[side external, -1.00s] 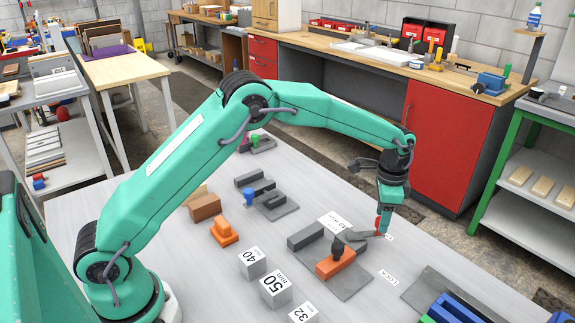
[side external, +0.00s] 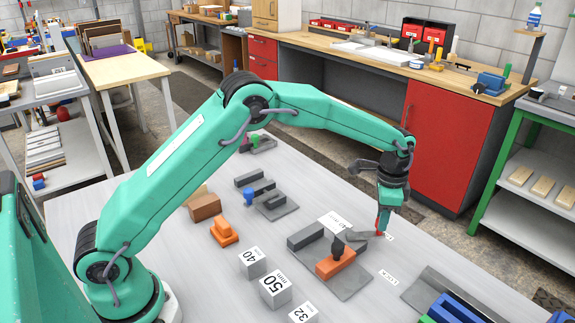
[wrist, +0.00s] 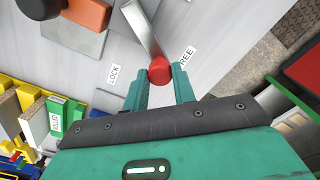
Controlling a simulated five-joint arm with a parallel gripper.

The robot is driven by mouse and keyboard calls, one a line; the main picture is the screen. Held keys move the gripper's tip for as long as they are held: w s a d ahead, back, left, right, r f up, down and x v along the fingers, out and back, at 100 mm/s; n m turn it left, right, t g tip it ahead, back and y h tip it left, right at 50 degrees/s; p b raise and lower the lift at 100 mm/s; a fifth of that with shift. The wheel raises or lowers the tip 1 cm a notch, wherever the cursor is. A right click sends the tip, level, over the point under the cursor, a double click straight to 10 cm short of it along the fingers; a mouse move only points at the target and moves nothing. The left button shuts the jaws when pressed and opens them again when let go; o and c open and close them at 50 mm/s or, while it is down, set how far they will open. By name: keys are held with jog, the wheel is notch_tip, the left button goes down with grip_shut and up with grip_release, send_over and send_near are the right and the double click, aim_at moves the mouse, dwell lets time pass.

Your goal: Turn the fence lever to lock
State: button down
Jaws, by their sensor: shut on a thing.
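The fence is an orange block (side external: 335,262) with a dark knob (side external: 337,246) on a grey plate (side external: 352,284). The lever is a flat grey bar (wrist: 143,28) with a red knob (wrist: 159,70) at its end; the bar also shows in the side view (side external: 362,236). My gripper (wrist: 160,82) is shut on the red knob, with one finger on each side. The lever's end lies near the FREE label (wrist: 187,56). The LOCK label (wrist: 114,75) lies to the left in the wrist view. My gripper partly hides the knob in the side view.
A small orange piece (side external: 224,232) lies farther left. Blue bars (side external: 455,309) sit at the front right.

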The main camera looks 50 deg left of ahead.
jog(key=s+d+m, duration=0.3)
jog(key=s+m, duration=0.3)
jog(key=m, duration=0.5)
dwell(0.4)
jog(key=shift+d+m, duration=0.1)
jog(key=shift+m, duration=0.2)
jog(key=c, duration=1.1)
grip_release()
jog(key=shift+c, duration=0.2)
jog(key=shift+r, duration=0.1)
notch_tip(320, 180, up, 8)
